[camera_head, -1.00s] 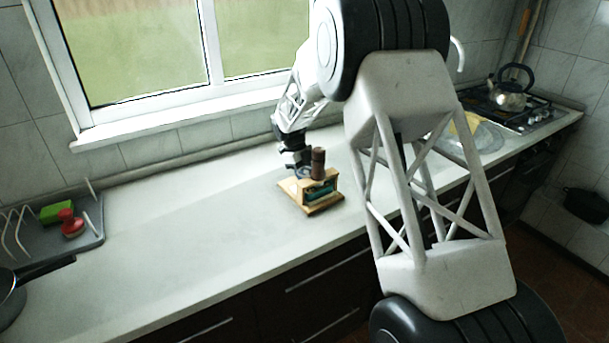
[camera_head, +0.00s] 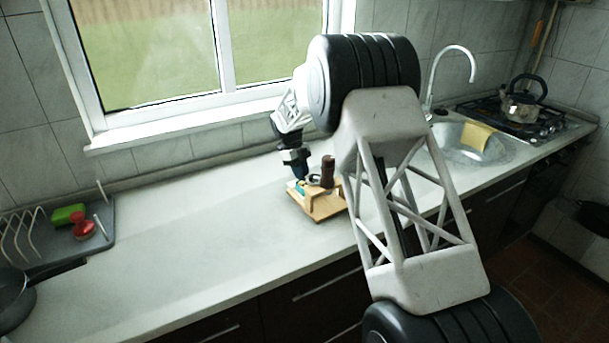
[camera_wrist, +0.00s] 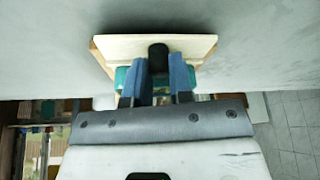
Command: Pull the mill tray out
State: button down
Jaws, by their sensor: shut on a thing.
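The mill (camera_head: 322,203) stands on the counter in the head view, with a wooden base and a dark brown upright part. A teal part, which looks like the mill tray (camera_head: 299,187), shows at its left side by my gripper (camera_head: 300,176). In the wrist view, my gripper (camera_wrist: 159,72) has its two blue fingers either side of a dark knob. The teal tray (camera_wrist: 125,77) shows beside both fingers, in front of the pale wooden board (camera_wrist: 195,46). My gripper is shut on the tray, seemingly at its knob. The fingers partly cover the tray.
The counter (camera_head: 190,230) is clear left of the mill. A dish rack (camera_head: 65,245) with a green sponge and a red item stands far left, beside a pan (camera_head: 15,295). The sink (camera_head: 460,150), a yellow cloth and a kettle (camera_head: 522,103) are at the right.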

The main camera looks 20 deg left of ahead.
jog(key=c, duration=1)
grip_release()
jog(key=shift+r, duration=0.15)
jog(key=v, duration=0.7)
jog(key=shift+r, duration=0.3)
jog(key=shift+a, duration=0.1)
